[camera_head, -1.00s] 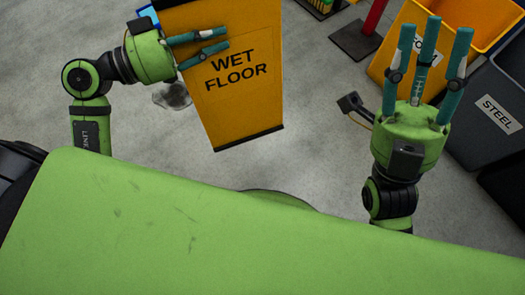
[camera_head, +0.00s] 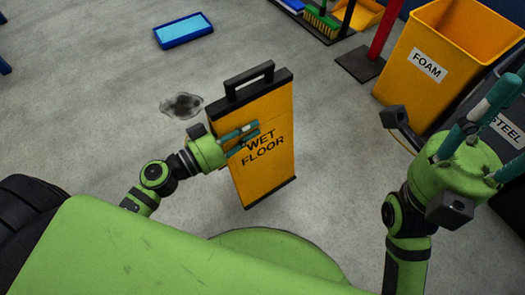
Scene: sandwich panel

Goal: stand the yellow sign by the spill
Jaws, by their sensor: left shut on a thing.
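The yellow sign (camera_head: 272,172) reads "WET FLOOR" and has a black handle on top and a black bottom edge. It is upright and slightly tilted in the picture, in front of my base. My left gripper (camera_head: 250,137) is shut on its left side, with teal fingers across its face. I cannot tell whether its bottom edge touches the floor. The spill (camera_head: 182,105) is a dark, wet patch on the floor, left of the sign and beyond my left wrist. My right gripper (camera_head: 490,135) is at the right edge, empty, its fingers spread apart and partly cut off.
A yellow FOAM bin (camera_head: 435,70) and a grey STEEL bin (camera_head: 505,115) stand at the right. A red post (camera_head: 380,35) on a dark base is beside them. Floor around the spill is clear.

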